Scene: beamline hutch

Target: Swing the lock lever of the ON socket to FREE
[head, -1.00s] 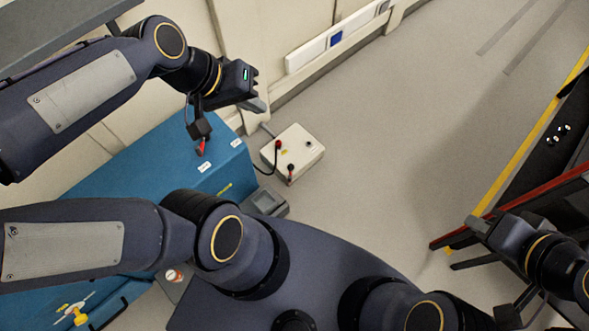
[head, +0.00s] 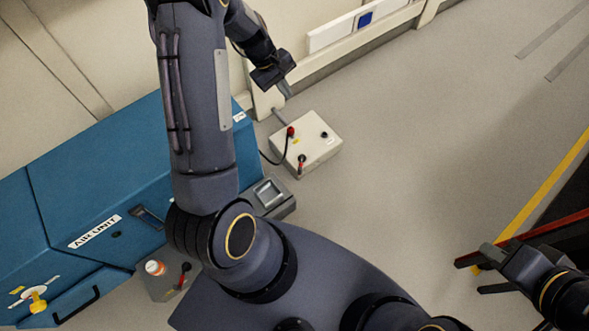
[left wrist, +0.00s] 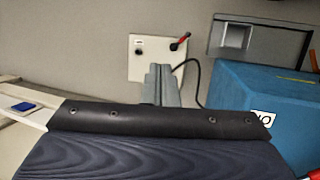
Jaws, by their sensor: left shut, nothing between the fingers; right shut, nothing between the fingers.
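The blue unit (head: 100,170) stands at the left of the head view. It also shows in the left wrist view (left wrist: 240,88), where a white label (left wrist: 262,117) on it seems to read ON. A red piece (left wrist: 313,174) at the bottom right corner there may be the lock lever, but most of it is cut off. My left arm hides that part of the unit in the head view. My left gripper (head: 287,90) is shut and empty, above and behind the white socket box; its fingers (left wrist: 161,82) show in the wrist view. My right gripper (head: 488,252) is shut and empty at the right.
The white box (head: 318,150) on the floor carries a red plug (head: 291,131) with a black cable and a red-tipped lever (head: 301,160). A grey box (head: 272,200) sits beside the blue unit. A wall rail (head: 380,38) runs behind.

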